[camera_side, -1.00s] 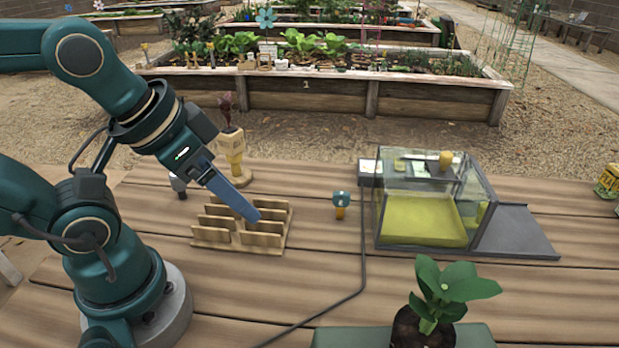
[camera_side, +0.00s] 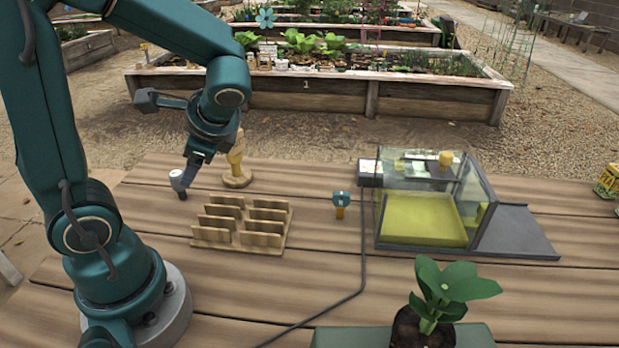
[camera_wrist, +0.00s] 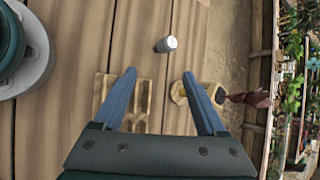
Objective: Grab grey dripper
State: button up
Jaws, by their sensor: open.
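The grey dripper (camera_side: 178,181) is a small pale grey cylinder with a dark lower end, standing on the wooden deck left of the wooden stand. In the wrist view the dripper (camera_wrist: 167,44) lies beyond the fingertips, near the middle line between them. My gripper (camera_side: 189,175) points down close to the dripper; in the side view its fingers overlap the dripper's edge, so the exact gap is hard to tell. In the wrist view my gripper (camera_wrist: 159,75) has its two blue fingers spread apart with nothing held.
A slotted wooden rack (camera_side: 243,238) is right of the dripper. A teal-and-yellow dripper (camera_side: 341,203), a glass-sided box (camera_side: 420,243) and a potted plant (camera_side: 437,295) stand farther right.

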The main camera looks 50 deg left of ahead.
aim_at(177, 178)
jog(key=a+f+m+g+y, duration=0.1)
jog(key=a+f+m, duration=0.1)
jog(key=a+f+m+g+y, duration=0.1)
jog(key=a+f+m+y, duration=0.1)
jog(key=f, duration=0.1)
jog(key=w+a+f+m+g+y, duration=0.1)
jog(key=a+f+m, duration=0.1)
jog(key=a, duration=0.1)
jog(key=shift+f, duration=0.3)
jog(key=shift+s+f, duration=0.2)
jog(key=shift+f, duration=0.1)
jog(key=shift+s+a+f+g, duration=0.3)
jog(key=shift+s+a+f, duration=0.05)
jog(key=shift+a, duration=0.15)
jog(key=shift+x, duration=2.05)
jog(key=shift+r, duration=0.1)
grip_shut()
jog(key=shift+r, duration=0.2)
